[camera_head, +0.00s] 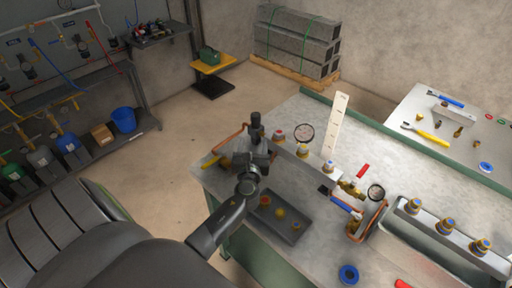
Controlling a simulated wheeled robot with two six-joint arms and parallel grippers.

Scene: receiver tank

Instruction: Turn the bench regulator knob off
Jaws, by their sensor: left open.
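My left arm reaches in from the lower left over the near left corner of the grey bench (345,150). My left gripper (257,158) is open at that corner. A dark upright knob-like part (256,122) shows just beyond the gripper, beside a copper pipe (230,138). It looks like the bench regulator knob, but its body is hidden behind the gripper. I cannot tell whether the fingers are around it or touching it. My right gripper is not in view.
A dark tray (283,216) with small round parts lies right of my left wrist. A white ruler-like strip (337,125) stands behind the pipework. A blue ring (348,274) lies near the front.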

